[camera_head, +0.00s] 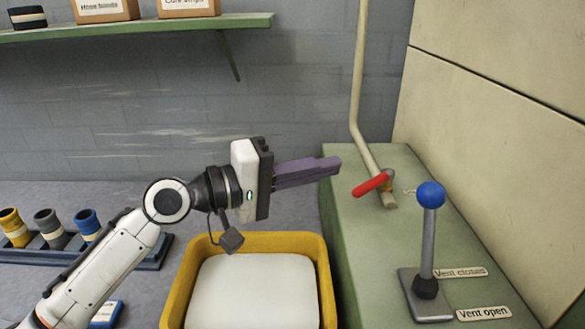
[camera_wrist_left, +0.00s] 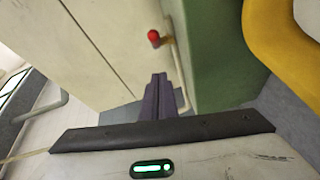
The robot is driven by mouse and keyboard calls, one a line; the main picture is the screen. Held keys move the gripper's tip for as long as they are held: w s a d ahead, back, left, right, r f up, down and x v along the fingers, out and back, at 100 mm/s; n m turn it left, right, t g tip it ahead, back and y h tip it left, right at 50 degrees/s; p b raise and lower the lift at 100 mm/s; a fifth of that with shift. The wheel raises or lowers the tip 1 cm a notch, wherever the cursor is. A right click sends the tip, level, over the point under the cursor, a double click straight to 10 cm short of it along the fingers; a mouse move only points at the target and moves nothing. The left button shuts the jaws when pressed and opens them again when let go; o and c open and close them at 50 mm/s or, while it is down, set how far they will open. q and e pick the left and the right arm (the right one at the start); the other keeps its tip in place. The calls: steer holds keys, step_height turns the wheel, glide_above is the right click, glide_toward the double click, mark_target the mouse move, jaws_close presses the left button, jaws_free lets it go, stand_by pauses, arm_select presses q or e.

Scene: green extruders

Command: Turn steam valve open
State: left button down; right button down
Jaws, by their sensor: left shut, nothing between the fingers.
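The steam valve's red handle (camera_head: 371,185) sits low on the beige pipe (camera_head: 357,90), just above the green cabinet top, and slants down to the left. Its red end also shows in the left wrist view (camera_wrist_left: 153,36), beyond my fingers. My left gripper (camera_head: 336,164) is shut and empty. Its purple fingers point right, apart from the handle and a little to its left in the head view. The fingers also show in the left wrist view (camera_wrist_left: 158,82). My right gripper is not in view.
A blue-knobbed lever (camera_head: 430,195) stands on the green cabinet (camera_head: 375,265), near the "Vent closed" (camera_head: 460,273) and "Vent open" (camera_head: 484,313) labels. A yellow bin (camera_head: 325,285) stands below my left gripper. A shelf (camera_head: 130,27) with boxes hangs on the back wall.

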mark_target(373, 184)
arm_select(q)
steer(key=shift+s+d+f+p, duration=0.25)
steer(key=shift+s+d+p, duration=0.35)
steer(key=shift+s+d, duration=0.7)
steer(key=shift+d, duration=0.1)
steer(key=shift+s+d+f, duration=0.1)
steer(key=shift+f, duration=0.05)
